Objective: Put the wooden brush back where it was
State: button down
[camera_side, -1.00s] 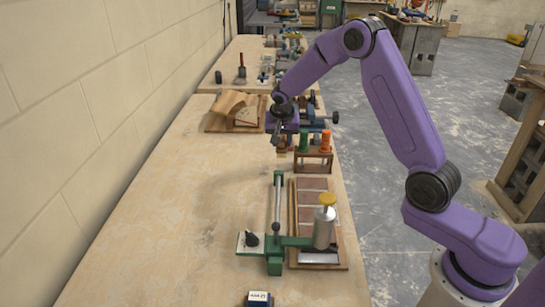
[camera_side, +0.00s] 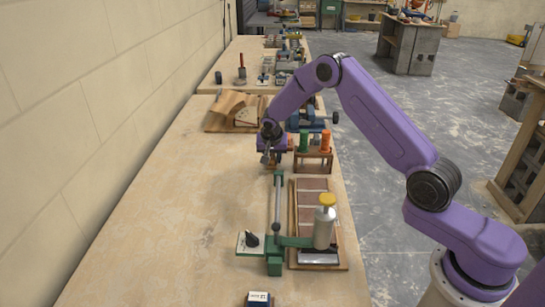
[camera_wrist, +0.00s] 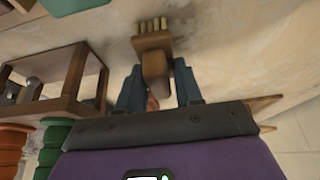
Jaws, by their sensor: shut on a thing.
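My gripper (camera_side: 269,158) is shut on the wooden brush (camera_wrist: 153,42). In the wrist view, my two grey-blue fingers (camera_wrist: 158,80) stand on either side of the brush's brown handle block. Its pale bristle tufts point away from my gripper, over the bench top. In the side view my gripper is low over the bench, just left of the small wooden rack (camera_side: 315,167). The brush is mostly hidden there, and I cannot tell whether it touches the bench.
The rack stands close on the left in the wrist view, beside green (camera_wrist: 52,140) and orange (camera_wrist: 14,145) items. A green lever tool (camera_side: 275,262) and a tile board (camera_side: 343,255) lie nearer the side camera. The bench's left part is clear.

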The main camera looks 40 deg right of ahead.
jog(key=shift+f, duration=0.1)
jog(key=c, duration=0.7)
grip_release()
jog(key=shift+c, duration=0.2)
jog(key=v, duration=1.2)
